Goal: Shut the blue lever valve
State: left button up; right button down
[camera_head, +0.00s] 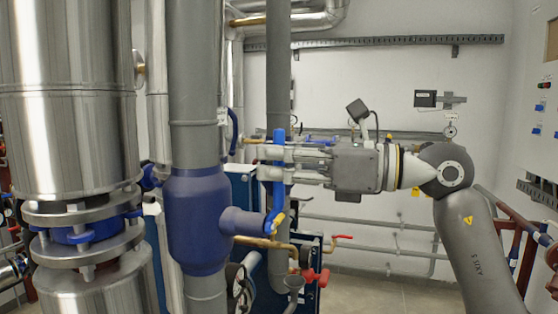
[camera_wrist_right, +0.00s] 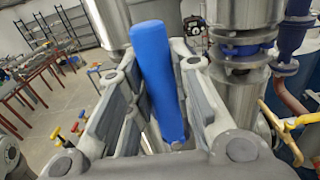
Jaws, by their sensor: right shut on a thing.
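The blue lever (camera_head: 279,191) of the valve stands nearly upright in the head view, beside the blue valve body (camera_head: 198,222) on the grey vertical pipe. Its lower end is by a yellow part near the body's side stub. My right gripper (camera_head: 270,162) reaches in from the right, with its fingers across the lever's upper part. In the right wrist view the blue lever (camera_wrist_right: 158,80) stands between the two fingers of my right gripper (camera_wrist_right: 157,65), which is shut on it. The fingers hide part of the lever in the head view. My left gripper is not in view.
A large metal-clad column (camera_head: 72,100) with flanges stands at the left. A red-handled valve (camera_head: 340,237) and brass piping lie below my right gripper. A grey pipe (camera_head: 279,70) rises behind the lever. A control panel (camera_head: 543,110) is on the right wall.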

jog(key=shift+w, duration=0.1)
jog(key=w+d+f+m+p, duration=0.1)
jog(key=w+f+m+p, duration=0.1)
jog(key=w+f+m, duration=0.3)
jog(key=w+d+f+m+p, duration=0.2)
jog(key=w+f+m, duration=0.3)
jog(key=m, duration=0.8)
jog(key=shift+d+f+p, duration=0.15)
jog(key=shift+f+p, duration=0.4)
jog(key=shift+p, duration=0.25)
jog(key=c, duration=1.3)
grip_release()
jog(key=shift+o, duration=0.2)
jog(key=v, duration=1.2)
